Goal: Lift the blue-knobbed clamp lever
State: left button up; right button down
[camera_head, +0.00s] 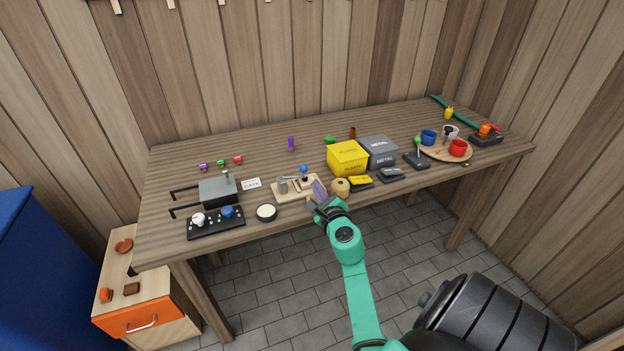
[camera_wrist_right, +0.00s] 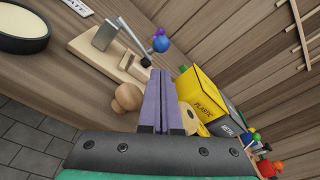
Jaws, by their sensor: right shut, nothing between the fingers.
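The clamp stands on a pale wooden base (camera_head: 283,196) near the front middle of the bench, with a grey metal block on it. Its blue knob (camera_head: 304,168) shows at the back right of the base. In the right wrist view the blue knob (camera_wrist_right: 161,44) is beyond my fingertips, beside a slanting metal rod (camera_wrist_right: 133,40); how the rod joins the knob is unclear. My right gripper (camera_head: 318,188) has lavender fingers, shut and empty, at the right end of the base. The fingers also show in the right wrist view (camera_wrist_right: 158,80), apart from the knob. My left gripper is not in view.
A beige roll (camera_head: 340,187) and a yellow box (camera_head: 347,158) stand right of my right gripper. A grey box (camera_head: 380,151) is beyond. A round dish (camera_head: 266,212) and a black panel (camera_head: 216,223) lie to the left. A wooden knob (camera_wrist_right: 127,97) is close to my fingers.

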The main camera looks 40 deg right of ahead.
aim_at(313, 178)
jog(key=x, duration=0.5)
jog(key=shift+s+b, duration=0.1)
jog(key=shift+b, duration=0.2)
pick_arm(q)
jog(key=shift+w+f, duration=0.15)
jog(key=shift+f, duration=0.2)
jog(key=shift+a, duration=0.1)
pick_arm(e)
jog(key=shift+d, duration=0.1)
jog(key=shift+r, duration=0.1)
jog(key=shift+a+r+n, duration=0.2)
jog(key=shift+n, duration=0.1)
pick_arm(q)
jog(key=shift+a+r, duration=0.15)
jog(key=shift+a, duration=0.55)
pick_arm(e)
jog(key=shift+d, duration=0.1)
